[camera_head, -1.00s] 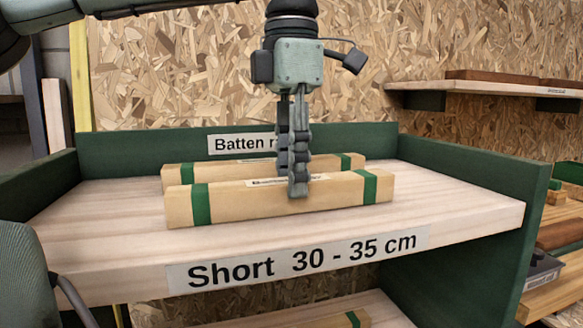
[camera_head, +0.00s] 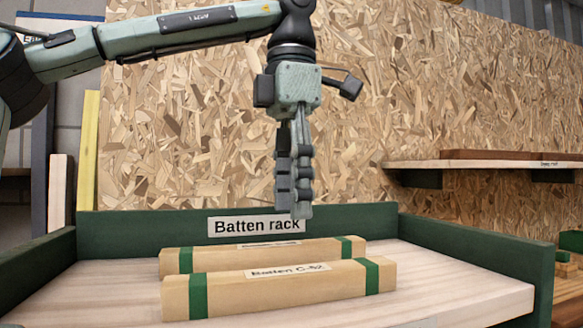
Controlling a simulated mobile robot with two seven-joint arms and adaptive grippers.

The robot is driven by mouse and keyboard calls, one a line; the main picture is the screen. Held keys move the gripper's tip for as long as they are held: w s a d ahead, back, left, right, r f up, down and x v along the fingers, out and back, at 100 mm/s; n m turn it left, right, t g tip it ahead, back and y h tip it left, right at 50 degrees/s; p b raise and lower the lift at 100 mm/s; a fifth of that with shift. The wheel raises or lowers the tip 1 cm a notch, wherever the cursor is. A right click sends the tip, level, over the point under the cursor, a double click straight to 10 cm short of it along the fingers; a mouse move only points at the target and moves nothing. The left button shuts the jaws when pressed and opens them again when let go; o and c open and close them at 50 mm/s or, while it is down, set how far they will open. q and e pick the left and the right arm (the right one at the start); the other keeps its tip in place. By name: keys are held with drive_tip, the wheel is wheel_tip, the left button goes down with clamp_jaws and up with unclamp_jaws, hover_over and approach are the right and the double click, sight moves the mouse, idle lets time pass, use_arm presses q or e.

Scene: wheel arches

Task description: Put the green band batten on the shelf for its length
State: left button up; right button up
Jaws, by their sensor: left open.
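The front batten (camera_head: 240,292), pale wood with green bands near both ends and a label that seems to read "Batten C-52", lies across the rack's shelf (camera_head: 455,290). A second green-banded batten (camera_head: 215,259) lies just behind it, partly hidden by the front one. My left gripper (camera_head: 297,210) points down above the battens, open and empty, clear of both. Its fingers are seen nearly edge-on. My right gripper is not in view.
A green back board (camera_head: 130,235) with a "Batten rack" label and green side walls (camera_head: 480,248) enclose the shelf. A wall shelf (camera_head: 480,164) holding brown boards is at the right. The shelf's right part is clear.

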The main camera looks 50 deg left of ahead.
use_arm(q)
wheel_tip(320, 180, up, 4)
drive_tip(key=shift+f, duration=0.1)
drive_tip(key=shift+f, duration=0.1)
idle(0.6)
